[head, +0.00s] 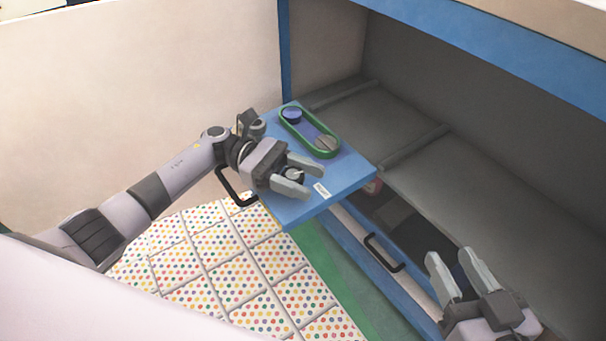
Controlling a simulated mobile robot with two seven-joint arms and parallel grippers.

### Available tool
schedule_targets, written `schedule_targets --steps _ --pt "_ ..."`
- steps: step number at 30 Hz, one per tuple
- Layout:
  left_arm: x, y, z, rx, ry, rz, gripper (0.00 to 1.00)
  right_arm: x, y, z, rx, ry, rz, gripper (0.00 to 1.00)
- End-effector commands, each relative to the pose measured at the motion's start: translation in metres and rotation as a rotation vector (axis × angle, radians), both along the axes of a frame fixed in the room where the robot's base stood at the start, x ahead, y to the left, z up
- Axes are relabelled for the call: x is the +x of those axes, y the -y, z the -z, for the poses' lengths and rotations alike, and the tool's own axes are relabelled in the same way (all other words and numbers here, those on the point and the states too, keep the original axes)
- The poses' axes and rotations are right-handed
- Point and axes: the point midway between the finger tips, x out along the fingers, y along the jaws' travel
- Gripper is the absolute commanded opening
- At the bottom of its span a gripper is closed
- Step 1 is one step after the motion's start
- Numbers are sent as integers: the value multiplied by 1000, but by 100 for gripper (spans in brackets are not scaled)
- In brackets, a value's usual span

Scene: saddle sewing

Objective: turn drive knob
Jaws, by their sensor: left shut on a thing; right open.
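The drive knob (294,174) is a small dark and light round knob on a blue panel (345,178). My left gripper (300,177) reaches in from the left over the panel and is shut on the knob, one finger on each side of it. The fingers hide part of the knob. A green-rimmed oval (329,145) with a blue round wheel at one end and a grey one at the other lies on the panel behind the gripper. A small white label (321,189) is beside the knob. My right gripper (452,267) is open and empty at the lower right.
The panel sticks out from a blue-framed cabinet with a grey inside (480,170). A black handle (384,252) is on a blue drawer front below, and another black handle (232,188) is at the panel's left. The floor (215,265) has colourful dotted tiles.

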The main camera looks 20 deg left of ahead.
Motion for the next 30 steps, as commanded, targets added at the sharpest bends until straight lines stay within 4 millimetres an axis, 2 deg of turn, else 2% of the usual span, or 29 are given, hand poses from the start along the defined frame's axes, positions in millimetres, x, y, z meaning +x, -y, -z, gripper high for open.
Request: schedule_targets --steps 9,21,22,24,30 --pt "0 0 0 0 3 71 20 0 0 0 0 -1 0 43" --pt "-1 0 0 1 3 77 20 0 0 1 -1 -2 0 43" --pt "-1 0 0 1 3 77 54 0 0 1 -1 -2 0 43" --pt "-1 0 0 1 3 77 71 0 0 1 -1 -2 0 43" --pt "-1 0 0 1 2 77 71 0 0 1 -1 -2 0 43"
